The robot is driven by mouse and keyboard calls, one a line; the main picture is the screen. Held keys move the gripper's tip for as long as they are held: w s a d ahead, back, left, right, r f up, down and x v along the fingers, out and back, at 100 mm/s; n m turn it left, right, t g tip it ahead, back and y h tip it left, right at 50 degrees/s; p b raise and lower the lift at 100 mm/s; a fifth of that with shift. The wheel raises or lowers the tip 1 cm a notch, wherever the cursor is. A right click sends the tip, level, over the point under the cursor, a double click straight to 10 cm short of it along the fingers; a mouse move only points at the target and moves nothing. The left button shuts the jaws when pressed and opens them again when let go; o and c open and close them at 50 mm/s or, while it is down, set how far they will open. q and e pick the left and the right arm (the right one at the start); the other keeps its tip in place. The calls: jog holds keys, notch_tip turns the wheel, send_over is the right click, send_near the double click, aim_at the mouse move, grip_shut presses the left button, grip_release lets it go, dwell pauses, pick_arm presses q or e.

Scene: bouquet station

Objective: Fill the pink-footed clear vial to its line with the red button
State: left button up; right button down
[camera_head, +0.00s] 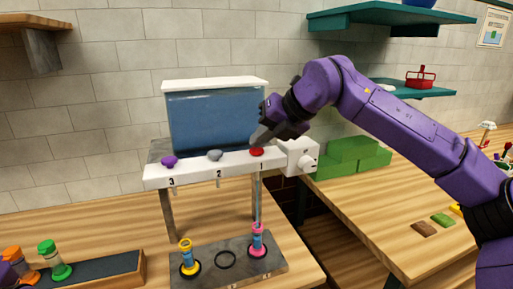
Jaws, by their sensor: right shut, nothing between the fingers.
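The pink-footed vial (258,241) stands upright on the grey plate (270,265), under the dispenser's spout 1. Some blue shows inside it, but its line is too small to make out. The red button (257,152) sits on the white dispenser ledge above the number 1. My right gripper (260,138) is shut and empty, its fingertips close over the red button. I cannot tell whether they touch it.
The dispenser tank (215,118) holds blue liquid. Grey (215,155) and purple (169,161) buttons sit left of the red one. Green blocks (352,158) lie right of the dispenser.

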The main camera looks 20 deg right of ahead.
aim_at(260, 150)
jog(key=shift+r+p, duration=0.75)
jog(key=shift+r, duration=0.25)
notch_tip(260, 150, up, 5)
jog(key=p, duration=0.4)
dwell(3.1)
